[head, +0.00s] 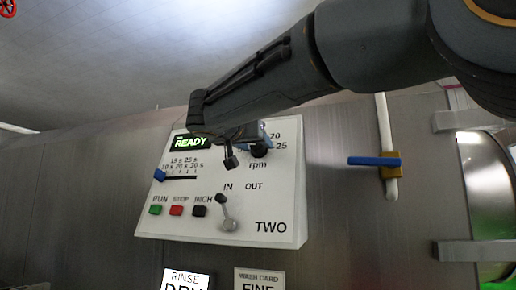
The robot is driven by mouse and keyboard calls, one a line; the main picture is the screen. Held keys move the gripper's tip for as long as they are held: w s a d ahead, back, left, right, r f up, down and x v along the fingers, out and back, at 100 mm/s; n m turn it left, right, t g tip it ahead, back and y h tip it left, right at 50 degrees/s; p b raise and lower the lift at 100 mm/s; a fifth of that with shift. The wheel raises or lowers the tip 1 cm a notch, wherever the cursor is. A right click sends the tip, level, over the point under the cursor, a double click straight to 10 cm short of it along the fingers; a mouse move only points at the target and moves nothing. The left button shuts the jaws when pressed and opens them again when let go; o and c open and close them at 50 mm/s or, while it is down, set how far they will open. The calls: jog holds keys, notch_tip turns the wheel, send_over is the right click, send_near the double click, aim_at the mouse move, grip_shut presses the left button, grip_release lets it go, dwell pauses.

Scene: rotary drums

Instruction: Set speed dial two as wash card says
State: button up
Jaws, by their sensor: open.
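The white control panel (270,222) marked TWO is on the metal wall. Its speed dial (260,151), marked rpm, is mostly hidden behind my gripper. Only a dark and blue part of it shows, with the numbers 20 and 25 at its right. Which way the dial points cannot be seen. My gripper (243,155) is open in front of the dial; whether it touches the dial is unclear. The wash card (260,279) below the panel reads FINE; its lower part is cut off by the picture edge.
The panel has a lit READY display (191,141), a slider with a blue knob (159,175) at its left end, RUN, STOP and INCH buttons (176,210), and an IN/OUT lever (227,215). A blue-handled valve (376,161) on a white pipe stands right of the panel.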

jog(key=c, duration=0.9)
jog(key=shift+c, duration=0.2)
